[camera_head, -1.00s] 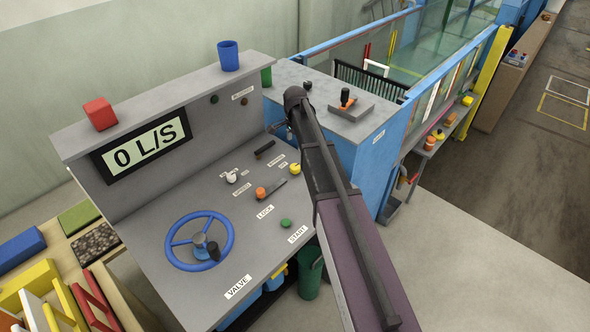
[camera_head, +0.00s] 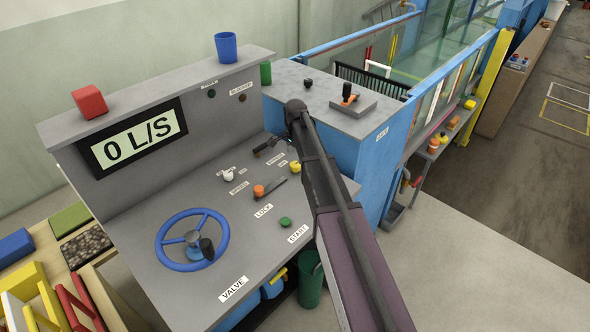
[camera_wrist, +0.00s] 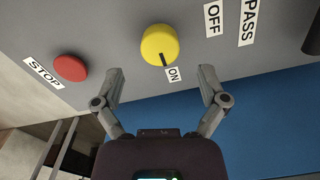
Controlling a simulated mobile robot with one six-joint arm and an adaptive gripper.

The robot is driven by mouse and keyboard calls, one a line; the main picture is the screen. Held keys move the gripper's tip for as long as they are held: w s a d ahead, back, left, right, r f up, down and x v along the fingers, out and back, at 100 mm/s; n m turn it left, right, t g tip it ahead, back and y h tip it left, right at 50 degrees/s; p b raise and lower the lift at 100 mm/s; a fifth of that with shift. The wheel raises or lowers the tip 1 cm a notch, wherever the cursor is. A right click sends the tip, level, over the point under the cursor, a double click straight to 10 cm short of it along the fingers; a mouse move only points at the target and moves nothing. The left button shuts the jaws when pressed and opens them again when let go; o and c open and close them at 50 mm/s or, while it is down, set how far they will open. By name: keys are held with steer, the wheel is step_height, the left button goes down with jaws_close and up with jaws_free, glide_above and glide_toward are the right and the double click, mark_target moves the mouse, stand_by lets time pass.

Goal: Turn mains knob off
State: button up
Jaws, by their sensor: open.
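The mains knob appears to be the yellow knob (camera_wrist: 160,45) with a dark pointer mark in the wrist view. The mark points towards the ON label (camera_wrist: 173,74); the OFF label (camera_wrist: 213,19) is farther right. In the head view the yellow knob (camera_head: 295,167) sits near the right side of the grey console (camera_head: 215,267). My gripper (camera_wrist: 162,72) is open and empty, fingers spread below the knob in the wrist picture and apart from it. In the head view my arm hides part of the console, and the gripper is hard to make out.
A red STOP button (camera_wrist: 70,68) is left of the knob in the wrist view. A dark part shows at the far right.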

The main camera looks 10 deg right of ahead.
mark_target(295, 164)
steer(key=shift+f+b, duration=1.95)
steer(key=shift+f, duration=0.25)
steer(key=shift+c, duration=0.2)
steer(key=c, duration=1.1)
